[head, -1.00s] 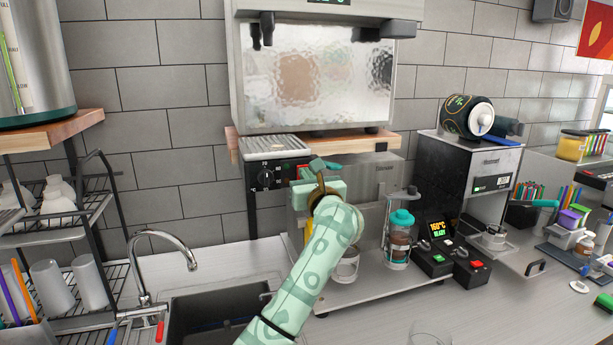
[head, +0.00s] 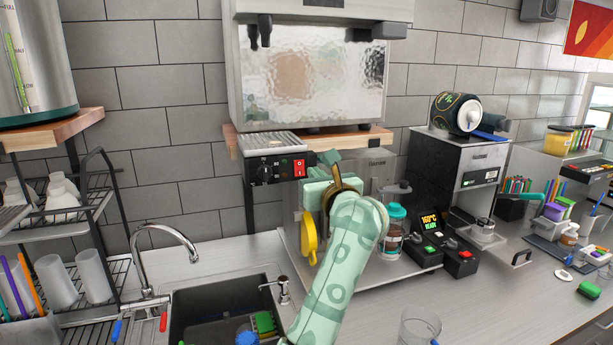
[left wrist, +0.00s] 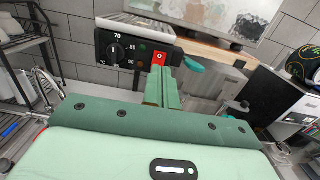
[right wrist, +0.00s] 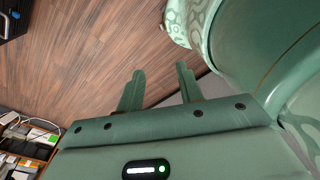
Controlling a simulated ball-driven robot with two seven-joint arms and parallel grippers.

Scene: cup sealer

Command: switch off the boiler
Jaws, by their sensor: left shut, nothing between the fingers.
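A black control panel (head: 282,181) with a temperature dial (head: 264,174) and a red rocker switch (head: 299,168) sits below the metal grate at the wooden shelf. The left wrist view shows the dial (left wrist: 115,51) marked 70, 80, 90 and the red switch (left wrist: 159,58) with an O on its upper part. My left gripper (head: 327,158) is shut and empty, just right of the switch in the head view. In the left wrist view its fingertips (left wrist: 162,72) overlap the switch's lower part; contact cannot be told. My right gripper (right wrist: 157,78) is open and empty above the wooden floor.
A steel machine (head: 310,75) stands on the shelf above the panel. A cup sealer (head: 310,238) is behind my left arm. The sink (head: 215,300) and faucet (head: 160,240) are at lower left, a clear glass (head: 418,328) at the front.

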